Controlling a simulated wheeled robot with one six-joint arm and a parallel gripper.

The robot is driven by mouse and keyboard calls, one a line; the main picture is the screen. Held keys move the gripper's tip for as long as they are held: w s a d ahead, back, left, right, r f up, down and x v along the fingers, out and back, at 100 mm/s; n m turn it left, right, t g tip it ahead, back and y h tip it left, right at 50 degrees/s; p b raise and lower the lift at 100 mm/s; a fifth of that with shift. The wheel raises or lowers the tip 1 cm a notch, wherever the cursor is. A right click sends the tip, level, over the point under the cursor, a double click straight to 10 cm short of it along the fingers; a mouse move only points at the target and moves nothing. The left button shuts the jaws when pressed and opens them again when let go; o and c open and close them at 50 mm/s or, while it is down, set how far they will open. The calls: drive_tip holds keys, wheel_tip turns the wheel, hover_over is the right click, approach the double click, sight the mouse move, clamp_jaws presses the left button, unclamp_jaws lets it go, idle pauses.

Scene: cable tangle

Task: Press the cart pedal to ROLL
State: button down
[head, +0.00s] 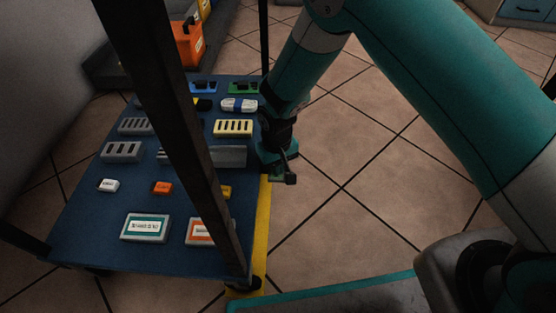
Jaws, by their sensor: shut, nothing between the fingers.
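The cart (85,225) has a dark blue deck and dark upright posts, and stands at the left in the head view. No pedal marked ROLL can be made out. A yellow strip (262,230) runs along the cart's right side, low down. My gripper (287,179) is shut and empty, pointing down just right of the deck's right edge, near the top end of the yellow strip. Whether it touches anything cannot be told. A dark wheel or fitting (250,283) shows under the near right corner.
The deck carries grey slotted blocks (122,152), a yellow slotted block (233,128), small coloured pieces and two labelled boxes (145,228). A near post (175,120) crosses in front of the deck. An orange box (187,45) stands behind. Tiled floor (345,190) to the right is clear.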

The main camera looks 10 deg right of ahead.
drive_tip(key=shift+f, duration=0.6)
drive_tip(key=shift+r, duration=0.1)
wheel_tip(320, 180, up, 7)
drive_tip(key=p, duration=0.6)
idle(0.6)
